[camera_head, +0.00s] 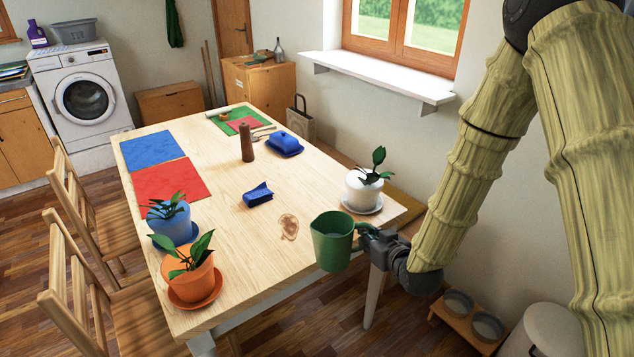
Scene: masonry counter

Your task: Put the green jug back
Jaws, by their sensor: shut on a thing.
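The green jug (332,243) is upright at the right end of the wooden table's near edge. My gripper (366,231) is to its right and is shut on the jug, at its handle side. The fingertips are partly hidden by the handle and too small to see well. The jug overlaps the table edge in the picture, with its lower part seen against the table's side and the floor. It appears to be held in the air. Its inside is mostly dark.
The table (228,218) holds a white pot plant (363,192), blue pot plant (172,226), orange pot plant (195,280), blue folded cloth (258,195), brown mill (247,143) and blue butter dish (285,144). A brown stain (289,227) marks bare wood left of the jug.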

